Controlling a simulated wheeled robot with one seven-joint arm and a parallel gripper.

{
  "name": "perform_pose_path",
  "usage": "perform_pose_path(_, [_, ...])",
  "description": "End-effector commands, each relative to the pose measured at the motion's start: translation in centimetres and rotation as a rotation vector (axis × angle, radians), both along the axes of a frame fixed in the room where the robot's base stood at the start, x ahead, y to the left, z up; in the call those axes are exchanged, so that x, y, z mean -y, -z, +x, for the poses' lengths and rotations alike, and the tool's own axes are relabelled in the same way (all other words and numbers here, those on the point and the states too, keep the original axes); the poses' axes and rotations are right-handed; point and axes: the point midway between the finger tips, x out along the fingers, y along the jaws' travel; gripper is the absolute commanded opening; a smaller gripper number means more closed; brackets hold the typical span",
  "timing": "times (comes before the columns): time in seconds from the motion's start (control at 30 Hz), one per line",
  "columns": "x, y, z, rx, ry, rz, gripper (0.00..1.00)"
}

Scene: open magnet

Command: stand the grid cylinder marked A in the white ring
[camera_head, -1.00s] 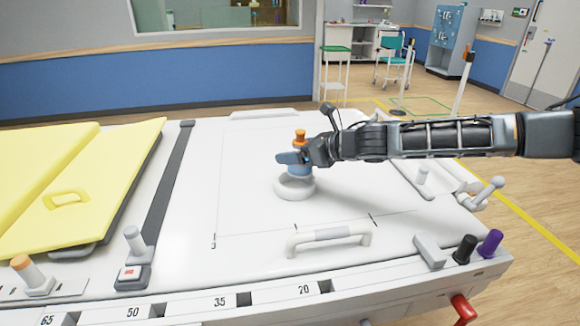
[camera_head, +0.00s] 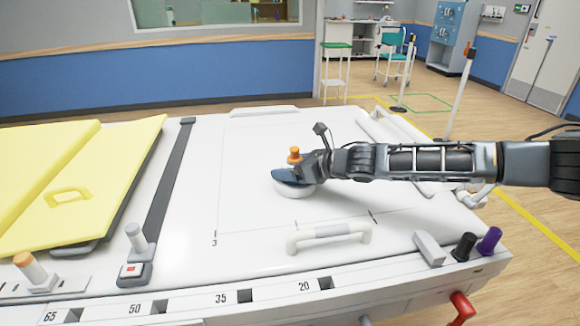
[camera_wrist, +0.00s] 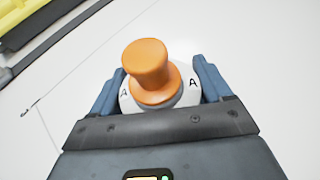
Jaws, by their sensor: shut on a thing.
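The cylinder marked A (camera_wrist: 187,97) is white with an orange knob on top (camera_head: 295,155). In the wrist view the letter A shows on both sides of its body, between my two blue-grey fingers. My gripper (camera_head: 292,176) is shut on it, low over the table. The cylinder looks upright and over the ring's opening. I cannot tell how deep its base sits, because the gripper covers it.
A white handle (camera_head: 330,237) rises from the table in front of the ring. Yellow pads (camera_head: 110,180) and a dark strap (camera_head: 168,185) lie to the left. A grey block (camera_head: 429,247) and black and purple knobs (camera_head: 489,240) stand at the front right.

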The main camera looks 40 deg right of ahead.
Motion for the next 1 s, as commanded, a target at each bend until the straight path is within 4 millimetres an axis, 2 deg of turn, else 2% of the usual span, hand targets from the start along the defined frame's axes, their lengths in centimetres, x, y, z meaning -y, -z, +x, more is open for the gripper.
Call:
perform_pose_path(0.37, [0.0, 1.1, -0.1, -0.006, 0.001, -0.001, 0.36])
perform_pose_path(0.4, [0.0, 1.2, -0.1, -0.008, 0.002, -0.001, 0.81])
perform_pose_path(0.6, [0.0, 1.4, -0.2, -0.011, 0.004, -0.001, 1.0])
perform_pose_path(1.0, [-0.2, 1.4, -0.1, -0.01, 0.001, -0.002, 1.0])
